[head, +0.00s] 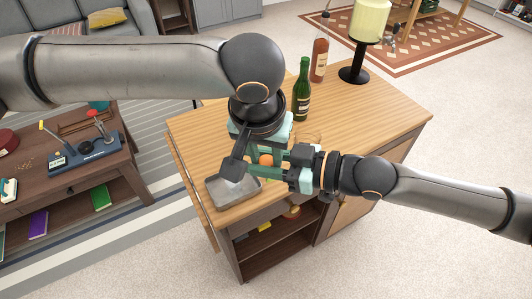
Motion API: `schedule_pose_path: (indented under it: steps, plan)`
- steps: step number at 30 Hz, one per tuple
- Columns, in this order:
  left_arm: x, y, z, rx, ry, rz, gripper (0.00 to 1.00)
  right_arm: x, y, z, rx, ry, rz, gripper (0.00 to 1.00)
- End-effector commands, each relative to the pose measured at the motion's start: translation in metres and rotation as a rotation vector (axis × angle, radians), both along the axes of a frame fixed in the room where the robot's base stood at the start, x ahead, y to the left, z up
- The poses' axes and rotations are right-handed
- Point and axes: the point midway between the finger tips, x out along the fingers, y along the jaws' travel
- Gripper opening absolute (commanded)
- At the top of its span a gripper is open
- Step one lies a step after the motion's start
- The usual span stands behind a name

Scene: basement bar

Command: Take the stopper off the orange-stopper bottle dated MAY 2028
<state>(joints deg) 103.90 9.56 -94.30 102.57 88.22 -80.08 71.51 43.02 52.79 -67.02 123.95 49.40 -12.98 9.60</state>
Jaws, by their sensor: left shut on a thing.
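An orange stopper (266,159) shows as a small patch between my grippers, above the near part of the wooden bar counter. The bottle under it is almost wholly hidden by the fingers, and no date can be read. My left gripper (262,153) reaches down from above and is shut on the orange stopper. My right gripper (270,168) comes in from the right, level with and just below the stopper. Its fingers overlap the left ones in the picture, so I cannot tell whether it grips the bottle.
The wooden counter (385,117) holds a grey metal tray (215,197) at its near left corner. The counter's right part is clear.

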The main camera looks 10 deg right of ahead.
Motion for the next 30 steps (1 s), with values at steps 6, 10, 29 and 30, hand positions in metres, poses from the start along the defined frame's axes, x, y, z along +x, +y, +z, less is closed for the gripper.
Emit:
schedule_pose_path:
  steps: [6, 10, 29, 30]
  plan:
    - [-0.001, -0.001, 0.001, -0.003, 0.000, -0.003, 0.00, 0.000, 0.000, 0.000, 0.000, 0.000, 0.000, 0.00]
    - [-0.001, -0.001, 0.001, -0.004, 0.001, -0.003, 0.00, 0.000, 0.000, 0.000, 0.000, 0.000, 0.000, 0.45]
    - [0.000, -0.001, 0.000, -0.002, 0.001, -0.001, 0.00, -0.003, -0.007, 0.001, -0.003, -0.002, 0.000, 0.70]
    - [0.000, -0.001, 0.000, -0.002, 0.001, -0.001, 0.00, -0.005, -0.011, 0.002, -0.003, -0.002, 0.001, 0.70]
